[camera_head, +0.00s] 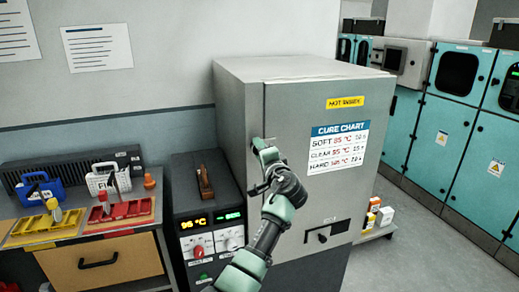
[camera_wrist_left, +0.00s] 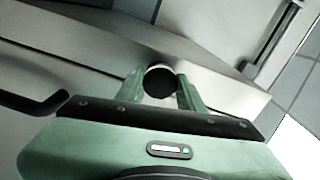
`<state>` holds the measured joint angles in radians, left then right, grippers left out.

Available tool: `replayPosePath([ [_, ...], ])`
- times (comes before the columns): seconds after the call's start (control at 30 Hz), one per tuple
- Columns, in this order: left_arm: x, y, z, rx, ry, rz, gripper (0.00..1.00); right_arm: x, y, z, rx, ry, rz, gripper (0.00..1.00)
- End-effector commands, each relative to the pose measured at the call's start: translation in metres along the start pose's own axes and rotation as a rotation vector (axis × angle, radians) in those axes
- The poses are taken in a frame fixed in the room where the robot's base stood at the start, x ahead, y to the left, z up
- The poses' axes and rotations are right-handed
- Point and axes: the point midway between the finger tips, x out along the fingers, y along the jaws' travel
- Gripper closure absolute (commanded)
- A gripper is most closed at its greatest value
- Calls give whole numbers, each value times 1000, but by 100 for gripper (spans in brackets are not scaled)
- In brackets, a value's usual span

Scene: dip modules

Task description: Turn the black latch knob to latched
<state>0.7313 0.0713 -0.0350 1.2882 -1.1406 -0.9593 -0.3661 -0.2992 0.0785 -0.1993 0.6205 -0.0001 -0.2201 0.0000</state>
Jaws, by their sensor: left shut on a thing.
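The grey oven cabinet (camera_head: 300,110) has a tall front door with a "HOT INSIDE" label and a cure chart. My left gripper (camera_head: 265,151) is at the upper left edge of this door. In the left wrist view, the green fingers of my left gripper (camera_wrist_left: 161,88) are closed on both sides of a round black knob (camera_wrist_left: 159,82) with a pale rim. The head view does not show the knob clearly, as the gripper covers it. I cannot tell which way the knob is turned. My right gripper is in neither view.
A black bar handle (camera_wrist_left: 35,104) is close to the gripper in the left wrist view. A control box (camera_head: 208,220) with dials and displays stands left of the oven. A bench with yellow (camera_head: 42,226) and red (camera_head: 120,211) trays is further left.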

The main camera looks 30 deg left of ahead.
Motion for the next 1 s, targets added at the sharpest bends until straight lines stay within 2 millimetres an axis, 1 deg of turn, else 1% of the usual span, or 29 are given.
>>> replayPosePath([
  [0.03, 1, -6, -1, 3, 3, -11, 100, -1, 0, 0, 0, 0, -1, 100],
  [0.43, 1, -7, -1, 11, 4, -12, 100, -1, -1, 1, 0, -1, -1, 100],
  [0.47, 1, -7, -1, 11, 4, -13, 59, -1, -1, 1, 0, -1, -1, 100],
  [0.5, 1, -7, -1, 11, 3, -12, 48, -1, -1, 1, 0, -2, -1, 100],
  [0.53, 1, -6, -1, 11, 3, -11, 41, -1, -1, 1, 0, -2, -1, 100],
  [0.87, -1, -2, 0, 10, 2, -4, 41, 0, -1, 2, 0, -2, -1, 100],
  [0.93, -6, 0, -1, 10, 2, -4, 41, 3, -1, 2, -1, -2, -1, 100],
  [1.0, -14, 2, -1, 9, 3, -4, 41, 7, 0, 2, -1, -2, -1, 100],
])
